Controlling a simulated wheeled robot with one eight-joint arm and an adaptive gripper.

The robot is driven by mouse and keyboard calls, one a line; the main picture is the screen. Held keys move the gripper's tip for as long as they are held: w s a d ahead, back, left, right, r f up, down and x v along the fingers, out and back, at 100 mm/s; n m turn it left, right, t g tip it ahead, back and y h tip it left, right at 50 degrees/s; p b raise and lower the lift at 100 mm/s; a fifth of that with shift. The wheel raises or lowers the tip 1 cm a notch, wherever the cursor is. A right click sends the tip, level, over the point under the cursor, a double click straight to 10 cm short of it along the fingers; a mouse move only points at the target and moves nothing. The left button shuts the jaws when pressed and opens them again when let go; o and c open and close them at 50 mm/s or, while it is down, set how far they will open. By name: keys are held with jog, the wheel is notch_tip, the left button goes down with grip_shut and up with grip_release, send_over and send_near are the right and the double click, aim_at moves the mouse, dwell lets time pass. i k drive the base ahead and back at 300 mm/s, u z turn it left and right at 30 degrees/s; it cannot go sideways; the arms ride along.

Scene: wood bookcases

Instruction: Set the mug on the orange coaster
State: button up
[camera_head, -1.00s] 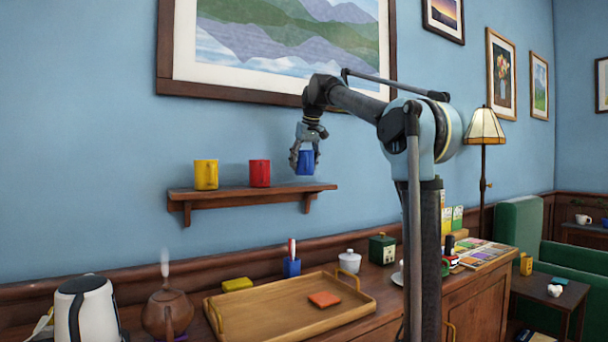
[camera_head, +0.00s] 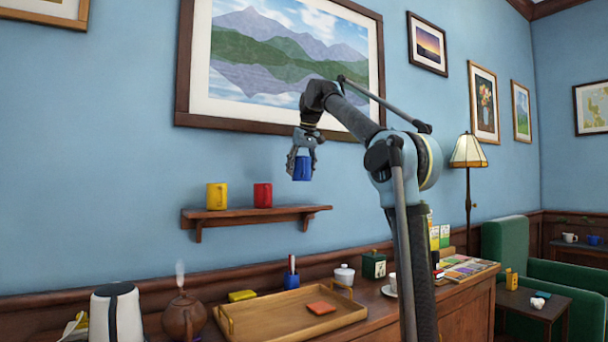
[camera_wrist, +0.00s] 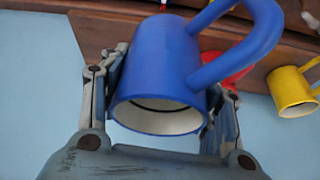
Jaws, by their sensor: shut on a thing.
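The orange coaster (camera_head: 321,308) lies flat inside the wooden tray (camera_head: 255,330) on the sideboard, below the held mug. Nothing stands on the coaster.
A yellow mug (camera_head: 217,196) and a red mug (camera_head: 262,195) stand on the wall shelf (camera_head: 255,216). A teapot (camera_head: 184,316) and a kettle (camera_head: 115,312) stand left of the tray.

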aim_at(320, 309)
jog(key=k, duration=1.05)
